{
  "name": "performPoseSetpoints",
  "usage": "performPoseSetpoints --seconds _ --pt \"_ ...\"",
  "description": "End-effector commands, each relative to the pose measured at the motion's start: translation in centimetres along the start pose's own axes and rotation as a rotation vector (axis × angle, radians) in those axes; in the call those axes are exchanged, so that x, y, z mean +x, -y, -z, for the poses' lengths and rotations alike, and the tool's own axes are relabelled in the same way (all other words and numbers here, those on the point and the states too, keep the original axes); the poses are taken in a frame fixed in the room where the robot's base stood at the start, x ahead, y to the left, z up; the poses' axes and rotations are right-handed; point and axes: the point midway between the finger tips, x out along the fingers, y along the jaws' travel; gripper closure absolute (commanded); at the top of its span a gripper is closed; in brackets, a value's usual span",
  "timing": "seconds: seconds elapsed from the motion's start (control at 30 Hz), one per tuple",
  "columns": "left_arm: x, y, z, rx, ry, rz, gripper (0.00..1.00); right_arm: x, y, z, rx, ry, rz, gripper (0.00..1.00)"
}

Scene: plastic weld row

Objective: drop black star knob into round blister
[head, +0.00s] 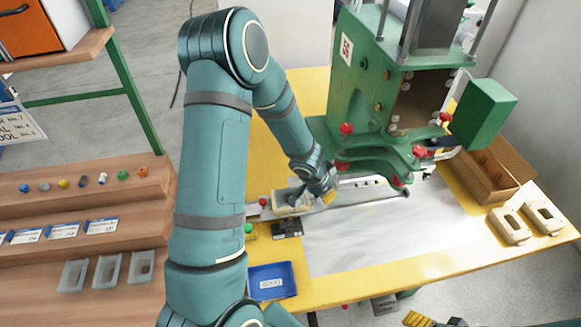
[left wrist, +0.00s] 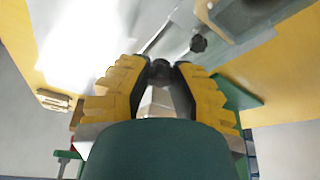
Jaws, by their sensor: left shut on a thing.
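My left gripper (head: 325,196) is over the workbench, in front of the green machine, with its yellow fingers pointing down at the metal rail. In the left wrist view its fingers (left wrist: 159,75) are closed on a small dark thing, the black star knob (left wrist: 160,72), between the tips. In the head view the fingers hide the held knob. A second dark knob (left wrist: 198,43) sits on the metal rail, apart from the fingers. I cannot make out a round blister for certain. My right gripper (head: 418,319) shows only in part at the bottom edge.
The green machine (head: 352,95) with red knobs stands behind the rail. A blue tray (head: 272,294) is at the bench's front left. Two beige blocks (head: 510,238) and a cardboard box (head: 490,185) are on the right. The grey sheet (head: 390,240) is clear.

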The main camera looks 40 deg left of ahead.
Motion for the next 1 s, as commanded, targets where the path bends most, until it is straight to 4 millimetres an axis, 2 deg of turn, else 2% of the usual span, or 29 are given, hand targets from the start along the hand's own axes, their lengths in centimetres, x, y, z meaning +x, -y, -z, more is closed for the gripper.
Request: performPoseSetpoints --seconds 0.03,0.1,0.2,0.4,0.67,1.0 --pt "-0.8 1.8 -0.3 0.014 0.006 -0.007 0.99 -2.2 0.8 0.4 0.002 -0.003 0.0 0.3" --pt "-0.8 3.8 -1.1 0.052 0.004 -0.021 0.99 -3.6 1.3 0.7 0.005 -0.006 0.001 0.3" --pt "-0.8 6.3 -2.4 0.098 0.0 -0.035 0.99 -5.3 1.9 1.0 0.007 -0.01 0.001 0.3" --pt "-0.6 9.1 -4.4 0.162 -0.007 -0.054 0.99 -7.1 2.5 1.4 0.011 -0.015 0.002 0.3" --pt "0.0 9.6 -5.1 0.18 -0.011 -0.059 0.99 -6.8 2.4 1.4 0.011 -0.016 0.001 0.3" --pt "1.6 9.6 -5.7 0.179 -0.011 -0.058 0.99 -4.4 1.6 1.1 0.011 -0.016 -0.003 0.3"
